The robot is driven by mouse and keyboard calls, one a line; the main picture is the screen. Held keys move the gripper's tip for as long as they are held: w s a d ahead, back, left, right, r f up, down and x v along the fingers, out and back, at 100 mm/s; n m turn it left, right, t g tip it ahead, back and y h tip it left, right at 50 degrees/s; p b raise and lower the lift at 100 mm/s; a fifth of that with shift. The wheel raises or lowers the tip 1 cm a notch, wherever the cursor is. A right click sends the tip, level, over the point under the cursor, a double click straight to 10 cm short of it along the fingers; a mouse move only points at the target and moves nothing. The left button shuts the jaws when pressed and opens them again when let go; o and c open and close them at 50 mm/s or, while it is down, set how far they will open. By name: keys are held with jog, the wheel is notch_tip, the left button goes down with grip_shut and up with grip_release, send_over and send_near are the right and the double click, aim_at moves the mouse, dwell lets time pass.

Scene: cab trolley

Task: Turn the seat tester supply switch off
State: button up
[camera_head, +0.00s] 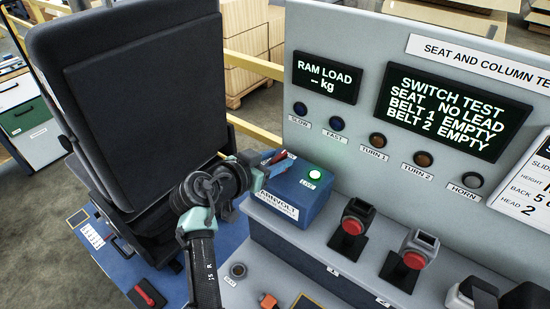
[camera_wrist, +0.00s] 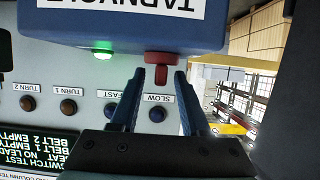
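The seat tester supply is a blue box (camera_head: 299,196) labelled TARNVOLT on the bench, with a green lamp (camera_head: 315,174) lit beside a LIVE label. Its red switch handle (camera_wrist: 160,84) sticks out of the box face in the wrist view, where the lamp (camera_wrist: 102,50) also glows. My gripper (camera_wrist: 159,78) is open, with one blue finger on each side of the handle and its end between the tips. Gaps seem to show on both sides. In the head view my gripper (camera_head: 279,157) is at the box's back left, partly hiding the switch.
A grey panel (camera_head: 340,130) with displays and a row of buttons stands behind the box. The display reads SEAT NO LEAD, BELT 1 EMPTY, BELT 2 EMPTY. A black seat (camera_head: 140,90) stands close on the left. Red-buttoned buckles (camera_head: 352,226) stand at the right front.

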grip_shut()
